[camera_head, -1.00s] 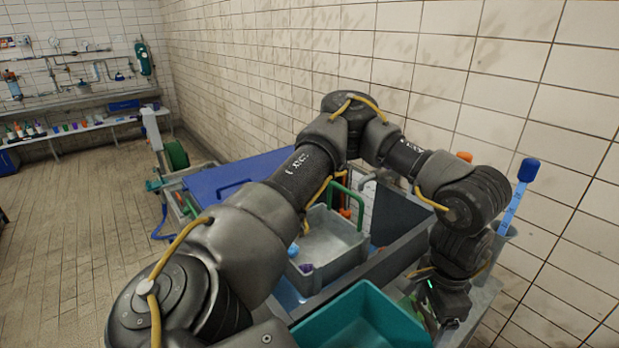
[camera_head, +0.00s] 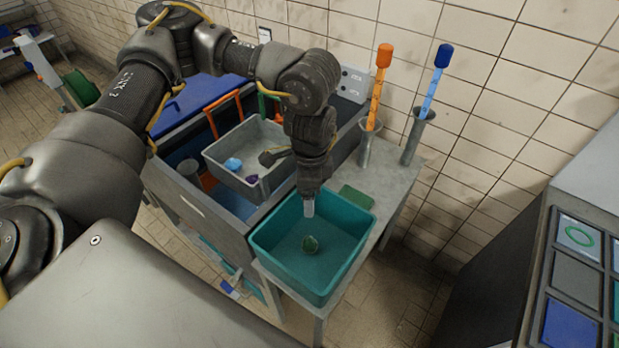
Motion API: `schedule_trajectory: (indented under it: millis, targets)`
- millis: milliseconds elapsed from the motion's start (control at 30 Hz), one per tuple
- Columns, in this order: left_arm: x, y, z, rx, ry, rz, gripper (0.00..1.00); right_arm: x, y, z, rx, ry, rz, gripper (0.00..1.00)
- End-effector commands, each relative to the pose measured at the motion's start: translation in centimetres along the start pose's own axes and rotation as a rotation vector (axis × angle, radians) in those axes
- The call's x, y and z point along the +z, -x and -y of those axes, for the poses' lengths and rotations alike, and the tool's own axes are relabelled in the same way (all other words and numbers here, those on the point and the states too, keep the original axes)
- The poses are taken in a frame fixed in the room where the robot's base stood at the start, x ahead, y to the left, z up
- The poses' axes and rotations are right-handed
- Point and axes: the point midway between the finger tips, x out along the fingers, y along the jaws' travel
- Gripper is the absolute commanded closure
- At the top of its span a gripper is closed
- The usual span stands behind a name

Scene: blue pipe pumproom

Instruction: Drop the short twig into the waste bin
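My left gripper (camera_head: 309,208) points down over a teal open tub (camera_head: 345,287), with its pale fingertips above the tub's inside. I cannot tell whether the fingers are open or shut, or whether they hold anything. I cannot make out a short twig. No container in view is clearly marked as the waste bin. My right gripper is out of view.
A grey tray (camera_head: 222,158) with blue and purple items sits left of my gripper, above a grey trough. Two holders (camera_head: 417,137) with orange and blue long-handled tools stand behind on the table (camera_head: 399,178). A panel with coloured squares (camera_head: 575,275) is at the right.

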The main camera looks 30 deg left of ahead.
Motion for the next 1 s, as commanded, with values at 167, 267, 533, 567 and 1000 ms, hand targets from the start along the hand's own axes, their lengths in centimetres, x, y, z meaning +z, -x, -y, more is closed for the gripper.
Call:
schedule_trajectory:
  millis: [167, 267, 533, 567, 1000]
  targets:
    - [-0.1, 1.6, -0.9, 0.004, -0.38, 0.0, 0.41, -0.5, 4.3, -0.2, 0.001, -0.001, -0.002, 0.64]
    - [-0.1, 1.7, -1.2, 0.003, -0.55, 0.0, 0.41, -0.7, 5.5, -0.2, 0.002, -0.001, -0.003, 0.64]
    - [-0.2, 1.6, -1.7, 0.001, -0.769, -0.002, 0.41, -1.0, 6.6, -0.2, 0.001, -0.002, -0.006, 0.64]
    - [-0.2, 1.6, -1.7, 0.0, -0.775, -0.002, 0.41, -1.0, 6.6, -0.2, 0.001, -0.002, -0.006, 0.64]
    - [-0.2, -0.9, -1.7, 0.0, -0.777, -0.001, 0.41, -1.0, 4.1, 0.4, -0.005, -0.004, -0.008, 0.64]
